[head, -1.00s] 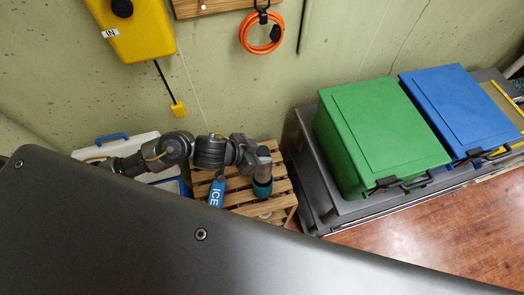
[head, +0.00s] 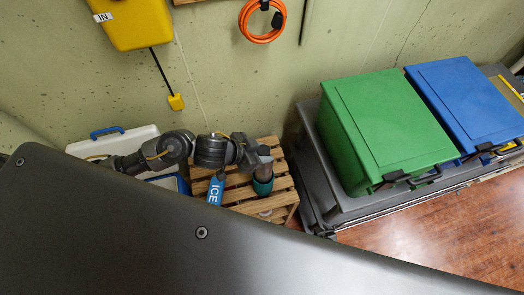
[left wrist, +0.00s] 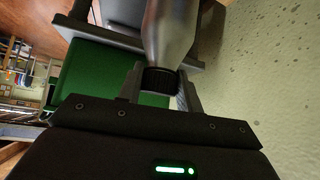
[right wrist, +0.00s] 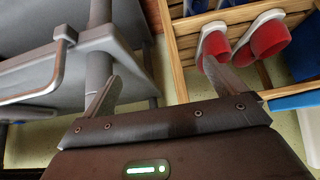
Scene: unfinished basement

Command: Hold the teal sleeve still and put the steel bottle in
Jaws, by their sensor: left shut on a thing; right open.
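The teal sleeve (head: 262,187) stands on the slatted wooden crate (head: 238,193) in the head view. My left gripper (head: 264,158) is just above it, shut on the steel bottle (head: 264,170). In the left wrist view the steel bottle (left wrist: 170,35) shows between the fingers of my left gripper (left wrist: 161,84), its black cap end nearest the camera. The bottle's far end meets the sleeve in the head view; I cannot tell how deep it is. My right gripper (right wrist: 163,80) is open and empty in the right wrist view, away from the sleeve.
A blue ICE tag (head: 215,190) is beside the sleeve. A white and blue cooler (head: 115,143) is left of the crate. Green (head: 385,125) and blue (head: 465,100) bins stand right. In the right wrist view, a grey post (right wrist: 98,65) and red-and-white slippers (right wrist: 262,38) are near.

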